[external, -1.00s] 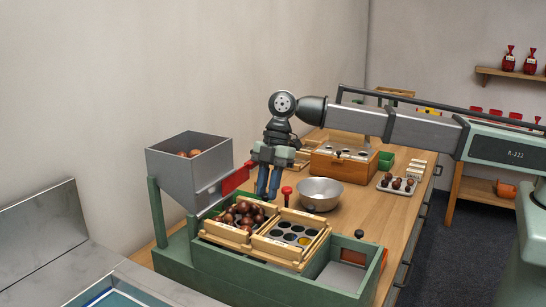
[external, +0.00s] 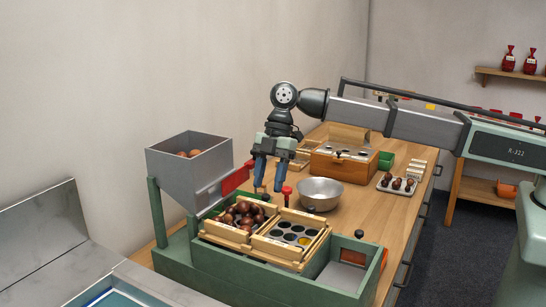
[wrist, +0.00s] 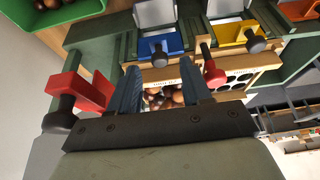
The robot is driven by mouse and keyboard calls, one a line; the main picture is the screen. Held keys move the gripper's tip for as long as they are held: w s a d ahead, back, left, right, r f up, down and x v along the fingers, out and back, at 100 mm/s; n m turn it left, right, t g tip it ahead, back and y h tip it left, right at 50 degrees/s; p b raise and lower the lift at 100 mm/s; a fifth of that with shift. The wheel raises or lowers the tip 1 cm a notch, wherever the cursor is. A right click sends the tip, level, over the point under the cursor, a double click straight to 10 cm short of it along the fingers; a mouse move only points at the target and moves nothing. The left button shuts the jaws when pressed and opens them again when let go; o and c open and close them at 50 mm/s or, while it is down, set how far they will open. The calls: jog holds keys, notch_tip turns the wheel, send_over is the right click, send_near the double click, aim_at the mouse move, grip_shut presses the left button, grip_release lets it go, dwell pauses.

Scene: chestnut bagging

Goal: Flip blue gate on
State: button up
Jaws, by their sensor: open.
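The blue gate (wrist: 165,42) shows in the wrist view, upper middle, with a dark round knob (wrist: 160,58) facing me. In the external view the gate's face is hidden behind the trays. My gripper (external: 269,189) is open and empty, above the green stand near the red-knobbed lever. In the wrist view its two blue fingers (wrist: 160,80) are spread apart, with the blue gate beyond and between their tips. I see no contact between the fingers and the gate.
The yellow gate (wrist: 238,36) is right of the blue one. A red paddle (wrist: 90,92) is left of the fingers. A wooden tray of chestnuts (external: 240,213) and a metal bowl (external: 320,193) are nearby.

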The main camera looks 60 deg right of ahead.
jog(key=v, duration=1.2)
